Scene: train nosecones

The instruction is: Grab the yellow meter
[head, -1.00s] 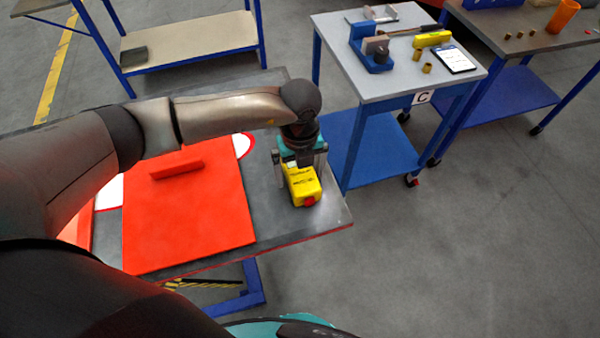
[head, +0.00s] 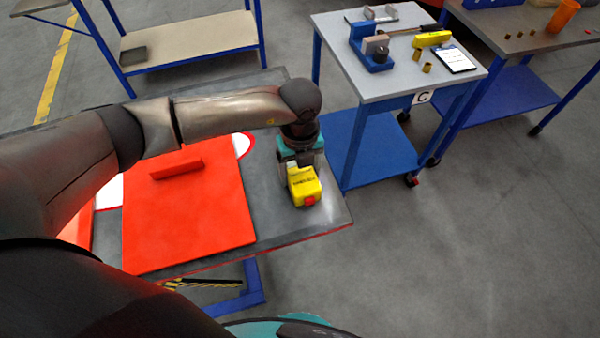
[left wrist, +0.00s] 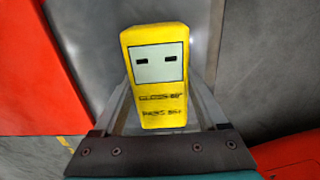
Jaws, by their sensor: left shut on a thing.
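The yellow meter (head: 304,186) is a small box with a red part at its near end, at the right end of the dark table. In the left wrist view the meter (left wrist: 158,75) shows a pale display with two dark marks and dark lettering below. My left gripper (head: 301,167) is over the meter from above, shut on it, with one finger along each side. The fingers show on both sides of the meter in the left wrist view. I cannot tell whether the meter still touches the table. My right gripper is not in view.
A red panel with a raised bar (head: 190,210) lies on the dark table (head: 325,216), left of the meter. A grey-topped blue cart (head: 400,85) with tools stands behind to the right. Another workbench (head: 520,45) is at the far right. Open floor lies at the right.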

